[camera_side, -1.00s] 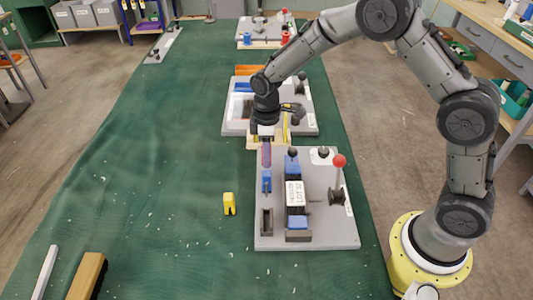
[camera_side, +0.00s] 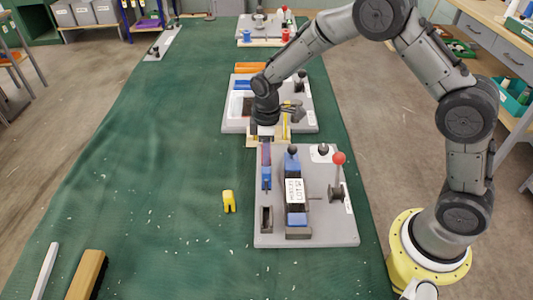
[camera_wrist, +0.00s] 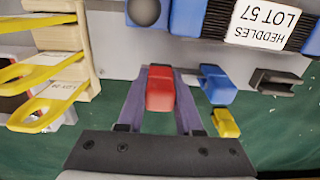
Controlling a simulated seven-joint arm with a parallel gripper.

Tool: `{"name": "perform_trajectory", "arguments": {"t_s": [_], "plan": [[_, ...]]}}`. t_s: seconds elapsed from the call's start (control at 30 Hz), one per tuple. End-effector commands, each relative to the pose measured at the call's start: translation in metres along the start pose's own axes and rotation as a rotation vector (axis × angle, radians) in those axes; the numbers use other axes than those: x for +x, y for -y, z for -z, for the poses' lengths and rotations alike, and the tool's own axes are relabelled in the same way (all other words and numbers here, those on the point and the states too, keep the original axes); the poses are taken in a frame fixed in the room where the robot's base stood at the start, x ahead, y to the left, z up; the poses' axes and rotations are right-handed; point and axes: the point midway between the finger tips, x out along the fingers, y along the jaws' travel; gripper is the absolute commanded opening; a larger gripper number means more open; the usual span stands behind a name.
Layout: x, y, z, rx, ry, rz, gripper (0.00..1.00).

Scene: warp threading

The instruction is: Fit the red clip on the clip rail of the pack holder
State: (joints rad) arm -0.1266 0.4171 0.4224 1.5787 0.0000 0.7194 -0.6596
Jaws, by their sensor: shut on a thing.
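The red clip (camera_wrist: 160,90) is between the purple fingers of my gripper (camera_wrist: 160,112) in the wrist view, and my gripper is shut on it. In the side view my gripper (camera_side: 266,150) is at the far left corner of the grey pack holder (camera_side: 330,225). A blue clip (camera_side: 266,178) is on the left edge of the holder, just in front of my fingers; it also shows in the wrist view (camera_wrist: 215,84). I cannot make out the clip rail, or whether the red clip touches it.
A yellow clip (camera_side: 229,201) lies on the green cloth left of the holder. The labelled heddle pack (camera_side: 295,190) and a red-knobbed lever (camera_side: 338,160) are on the holder. A tray (camera_side: 235,125) stands behind. The cloth to the left is mostly clear.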

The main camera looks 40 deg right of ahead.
Motion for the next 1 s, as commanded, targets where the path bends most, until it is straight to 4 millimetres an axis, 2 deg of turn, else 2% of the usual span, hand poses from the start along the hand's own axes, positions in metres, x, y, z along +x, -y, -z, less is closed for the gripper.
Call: {"name": "perform_trajectory", "arguments": {"t_s": [0.03,1.0], "plan": [[0.011,0.002,-0.002,0.0,0.007,0.005,0.0],[0.024,0.002,-0.003,0.001,0.009,0.006,0.0]]}}
